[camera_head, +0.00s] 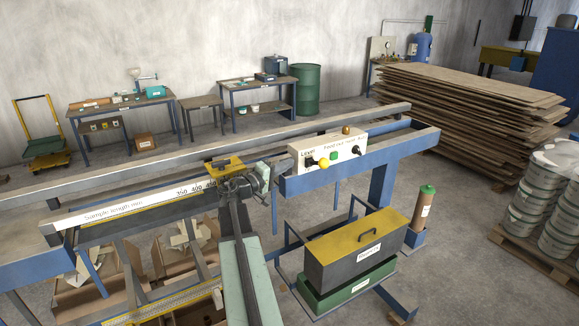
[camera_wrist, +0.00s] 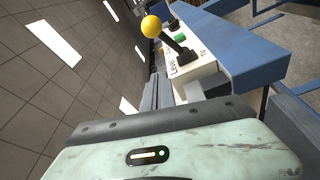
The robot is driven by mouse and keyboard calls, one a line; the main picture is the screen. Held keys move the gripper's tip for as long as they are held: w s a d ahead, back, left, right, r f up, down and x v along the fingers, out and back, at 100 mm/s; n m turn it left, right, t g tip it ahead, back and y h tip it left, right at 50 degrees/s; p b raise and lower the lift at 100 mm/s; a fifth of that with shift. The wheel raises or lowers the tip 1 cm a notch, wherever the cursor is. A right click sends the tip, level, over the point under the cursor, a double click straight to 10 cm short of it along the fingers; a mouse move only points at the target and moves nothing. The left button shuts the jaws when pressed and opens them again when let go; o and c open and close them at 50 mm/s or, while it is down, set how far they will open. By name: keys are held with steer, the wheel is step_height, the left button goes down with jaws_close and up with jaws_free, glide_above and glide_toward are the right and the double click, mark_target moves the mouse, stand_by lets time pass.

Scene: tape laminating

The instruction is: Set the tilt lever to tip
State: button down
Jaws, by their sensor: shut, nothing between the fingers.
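The tilt lever has a yellow ball knob (camera_head: 323,163) and stands on the left part of a white control box (camera_head: 343,154), which carries a "Level" label. In the wrist view the yellow knob (camera_wrist: 151,26) sits on a black stem that leans out from the box (camera_wrist: 194,68) towards the upper left. I cannot read a tip mark. My gripper (camera_head: 272,166) is shut and empty, left of the control box and apart from the knob. In the wrist view its dark fingers (camera_wrist: 158,92) point up towards the box, below the knob.
The control box sits on a blue beam (camera_head: 365,163). A green button (camera_head: 334,156) and a black dial (camera_head: 356,150) are close to the lever. A long rail with a sample length scale (camera_head: 120,210) runs left.

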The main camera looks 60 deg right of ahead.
mark_target(311, 162)
steer(key=x, duration=0.7)
steer(key=shift+s+d+r, duration=0.1)
steer(key=shift+d, duration=0.25)
steer(key=s, duration=0.2)
steer(key=s+a+f, duration=0.1)
steer(key=shift+s+b, duration=0.3)
steer(key=shift+s, duration=0.05)
